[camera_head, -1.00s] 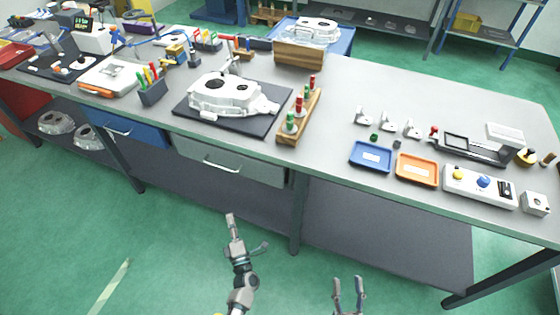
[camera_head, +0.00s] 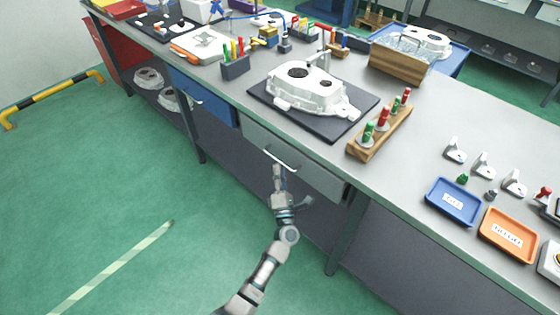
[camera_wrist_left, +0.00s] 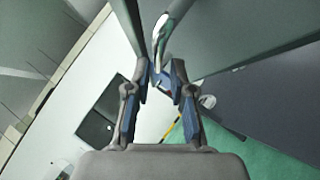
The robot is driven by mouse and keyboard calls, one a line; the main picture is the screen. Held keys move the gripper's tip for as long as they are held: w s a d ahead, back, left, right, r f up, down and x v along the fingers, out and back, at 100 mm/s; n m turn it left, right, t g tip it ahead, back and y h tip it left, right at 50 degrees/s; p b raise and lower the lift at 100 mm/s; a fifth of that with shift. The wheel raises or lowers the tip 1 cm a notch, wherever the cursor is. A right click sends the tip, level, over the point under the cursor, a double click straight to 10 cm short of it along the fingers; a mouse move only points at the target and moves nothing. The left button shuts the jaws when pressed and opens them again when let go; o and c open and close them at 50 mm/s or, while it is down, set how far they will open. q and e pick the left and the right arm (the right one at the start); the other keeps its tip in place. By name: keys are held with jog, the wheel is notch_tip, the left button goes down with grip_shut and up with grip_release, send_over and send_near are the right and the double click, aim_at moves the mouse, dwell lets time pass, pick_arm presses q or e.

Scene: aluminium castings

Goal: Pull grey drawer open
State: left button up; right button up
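The grey drawer (camera_head: 318,177) hangs under the bench top, and its front looks flush with the bench, so it appears shut. Its pale bar handle (camera_head: 290,164) sits at the middle of the front. My left gripper (camera_head: 278,170) is just in front of the handle, its tips close to the bar. In the left wrist view, my left gripper (camera_wrist_left: 164,68) shows a gap between its two fingertips. The curved handle (camera_wrist_left: 165,38) lies right at and beyond the tips; I cannot tell whether they touch it. My right gripper is not in view.
A blue drawer (camera_head: 205,97) is left of the grey one. The bench top holds a white casting on a black mat (camera_head: 355,122), a wooden rack (camera_head: 367,152) and blue and orange trays (camera_head: 428,199). The green floor before the drawers is clear.

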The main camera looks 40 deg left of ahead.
aim_at(278, 160)
pick_arm(q)
jog(key=x, duration=0.3)
jog(key=shift+w+a, duration=0.15)
jog(key=shift+w, duration=0.05)
jog(key=shift+w+a+r, duration=0.15)
jog(key=shift+r, duration=0.05)
grip_shut()
